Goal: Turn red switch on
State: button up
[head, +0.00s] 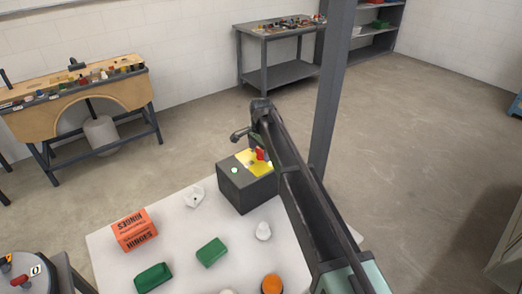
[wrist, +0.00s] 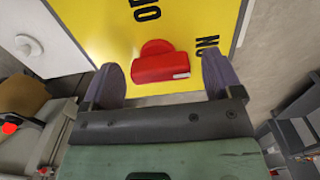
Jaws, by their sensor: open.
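The red switch (wrist: 160,64) is a rotary knob with a round base and a raised bar handle, on a yellow panel (wrist: 100,20). A white mark shows at the right end of the bar in the wrist view. "ON" lettering is at the right of the knob; other lettering above is cut off. My gripper (wrist: 161,76) is open, one finger on each side of the knob, with visible gaps; I cannot tell whether it touches. In the head view the panel (head: 258,163) tops a dark box (head: 243,195), and the switch (head: 260,154) is partly hidden by my arm.
The box stands on a white table (head: 185,240). A grey post (head: 335,90) rises behind my arm.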

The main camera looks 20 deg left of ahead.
aim_at(261, 150)
notch_tip(261, 150, up, 11)
jog(key=p, duration=1)
jog(key=shift+f, duration=0.15)
jog(key=s+d+f+n+b, duration=0.1)
jog(key=s+d+n, duration=0.1)
jog(key=s+d, duration=0.7)
jog(key=s+d+f+n+b, duration=0.1)
jog(key=s+d, duration=0.8)
jog(key=d, duration=1.2)
jog(key=s+d+f+n+b, duration=0.2)
jog(key=s+d, duration=0.7)
jog(key=d, duration=0.5)
jog(key=shift+d+f+n, duration=0.35)
jog(key=shift+d+n, duration=0.05)
jog(key=shift+n, duration=0.5)
